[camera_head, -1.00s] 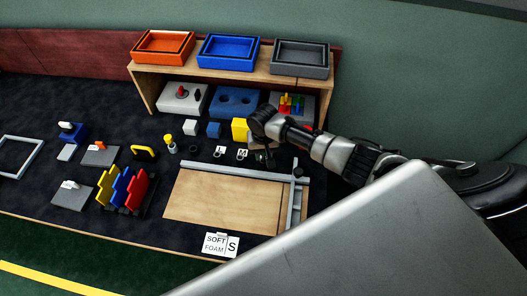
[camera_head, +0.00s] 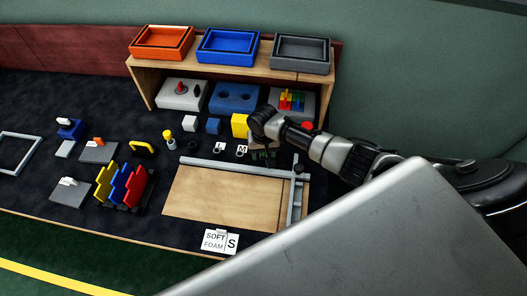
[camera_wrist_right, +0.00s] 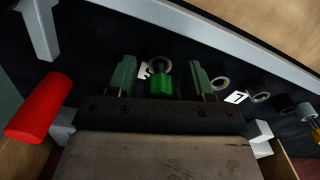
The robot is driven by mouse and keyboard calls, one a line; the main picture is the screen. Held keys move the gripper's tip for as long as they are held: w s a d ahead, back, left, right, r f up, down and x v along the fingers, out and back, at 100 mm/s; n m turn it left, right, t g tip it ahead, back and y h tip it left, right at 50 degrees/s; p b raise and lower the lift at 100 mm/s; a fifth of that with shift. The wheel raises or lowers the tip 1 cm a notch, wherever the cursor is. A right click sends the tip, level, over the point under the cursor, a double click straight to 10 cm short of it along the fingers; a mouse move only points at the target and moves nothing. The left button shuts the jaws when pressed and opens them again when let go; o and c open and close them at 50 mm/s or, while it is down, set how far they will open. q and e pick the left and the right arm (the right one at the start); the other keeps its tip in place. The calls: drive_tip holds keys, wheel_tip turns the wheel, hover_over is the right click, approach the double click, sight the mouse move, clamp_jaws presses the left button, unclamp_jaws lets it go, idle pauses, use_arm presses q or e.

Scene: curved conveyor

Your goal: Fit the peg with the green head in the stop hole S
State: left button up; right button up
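The green peg head (camera_wrist_right: 162,83) stands between the two fingers of my right gripper (camera_wrist_right: 162,78) in the right wrist view. The fingers are apart, with a gap on each side of the head. In the head view my right gripper (camera_head: 262,154) is low over the dark table, behind the wooden board (camera_head: 225,195), and it hides the peg's lower part. Rings with small white labels, L (camera_head: 219,148) and M (camera_head: 242,150), stand to its left. I cannot make out the stop hole S; a card with a large S (camera_head: 231,243) lies in front of the board. My left gripper is out of view.
A grey rail (camera_head: 235,167) runs along the board's back, and a grey bar (camera_head: 295,200) crosses its right end. A yellow block (camera_head: 240,125) and a shelf with trays are behind. A red cylinder (camera_wrist_right: 38,105) is close in the wrist view.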

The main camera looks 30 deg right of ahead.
drive_tip(key=shift+o, duration=0.4)
drive_tip(key=shift+r, duration=0.15)
wheel_tip(320, 180, up, 11)
drive_tip(key=shift+f, duration=0.2)
drive_tip(key=shift+s+f, duration=0.1)
idle(0.4)
